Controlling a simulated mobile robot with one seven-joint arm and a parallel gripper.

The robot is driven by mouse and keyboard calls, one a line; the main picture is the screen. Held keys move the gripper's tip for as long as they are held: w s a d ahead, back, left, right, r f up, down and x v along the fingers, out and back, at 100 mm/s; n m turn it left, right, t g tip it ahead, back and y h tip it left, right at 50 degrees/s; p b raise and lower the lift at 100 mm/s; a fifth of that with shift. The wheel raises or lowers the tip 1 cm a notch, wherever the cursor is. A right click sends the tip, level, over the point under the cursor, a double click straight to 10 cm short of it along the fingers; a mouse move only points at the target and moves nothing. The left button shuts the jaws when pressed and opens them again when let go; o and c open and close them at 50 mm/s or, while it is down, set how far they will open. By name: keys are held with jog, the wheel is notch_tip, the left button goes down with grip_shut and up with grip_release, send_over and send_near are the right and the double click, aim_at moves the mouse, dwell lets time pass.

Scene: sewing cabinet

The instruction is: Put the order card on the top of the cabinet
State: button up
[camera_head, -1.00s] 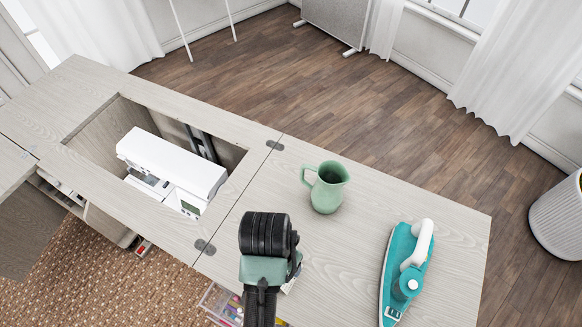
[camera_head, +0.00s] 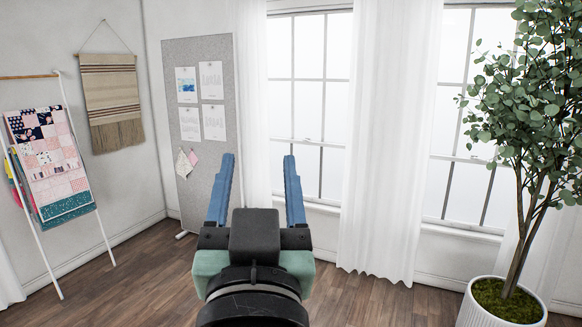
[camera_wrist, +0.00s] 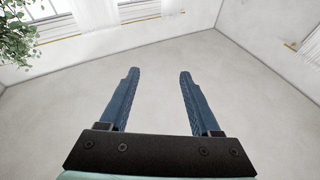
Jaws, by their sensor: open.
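My gripper (camera_head: 256,160) is raised in the middle of the head view, its two blue fingers pointing up and spread apart with nothing between them. In the wrist view my gripper (camera_wrist: 158,72) is also open and empty, facing the ceiling. The cabinet is out of view in both present views. I cannot make out the order card for certain; several papers, one of them a sheet with a blue picture (camera_head: 187,85), are on a grey board at the back.
The grey pinboard (camera_head: 205,185) stands by the far wall. A white ladder rack with a patchwork quilt (camera_head: 50,165) stands at left. A potted plant (camera_head: 505,300) is at the right, before curtained windows (camera_head: 310,90). Wooden floor (camera_head: 150,275) shows clear between them.

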jog(key=s+d+r+t+h, duration=0.1)
jog(key=s+d+r+t, duration=0.2)
jog(key=s+r, duration=0.6)
notch_tip(320, 180, up, 3)
jog(key=shift+d+r+t+h, duration=0.15)
jog(key=shift+t+h, duration=0.15)
jog(key=shift+t, duration=0.9)
jog(key=shift+s, duration=0.1)
